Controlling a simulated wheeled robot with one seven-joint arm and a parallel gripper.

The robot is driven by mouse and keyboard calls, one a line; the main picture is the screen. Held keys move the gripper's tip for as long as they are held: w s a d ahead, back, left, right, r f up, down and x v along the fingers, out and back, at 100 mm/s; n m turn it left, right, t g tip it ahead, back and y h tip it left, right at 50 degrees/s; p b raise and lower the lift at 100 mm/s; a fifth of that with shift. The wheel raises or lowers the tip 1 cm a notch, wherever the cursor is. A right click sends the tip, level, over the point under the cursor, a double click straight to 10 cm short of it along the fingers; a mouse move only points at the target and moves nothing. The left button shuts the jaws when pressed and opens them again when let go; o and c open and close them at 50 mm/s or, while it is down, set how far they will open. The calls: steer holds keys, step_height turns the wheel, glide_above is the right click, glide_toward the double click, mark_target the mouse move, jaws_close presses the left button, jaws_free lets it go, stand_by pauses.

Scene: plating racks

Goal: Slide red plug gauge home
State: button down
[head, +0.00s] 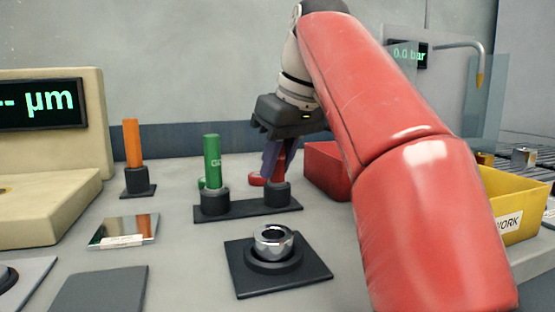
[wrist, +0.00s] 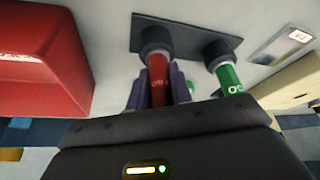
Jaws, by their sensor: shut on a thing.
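The red plug gauge (head: 279,163) is between the purple fingers of my gripper (head: 273,160), which is shut on it. It leans slightly in the head view. Its lower end meets the mouth of the right-hand black socket (head: 277,194) of the two-socket stand (head: 246,208); how deep it sits I cannot tell. In the wrist view the red gauge (wrist: 158,80) lines up with its socket (wrist: 156,42), a finger on each side. The green plug gauge (head: 212,160) stands upright in the left-hand socket, and it also shows in the wrist view (wrist: 229,77).
A red bin (head: 326,168) stands close behind and right, a yellow bin (head: 515,205) farther right. A steel ring (head: 273,240) sits on a black base in front. An orange gauge (head: 132,143), a shiny plate (head: 124,231) and a µm display (head: 42,104) are left.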

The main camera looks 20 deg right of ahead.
steer(key=c, duration=1.2)
jaws_free()
steer(key=shift+o, duration=0.2)
steer(key=p+v, duration=0.4)
steer(key=v, duration=0.3)
steer(key=shift+r, duration=0.35)
steer(key=shift+s+d, duration=0.1)
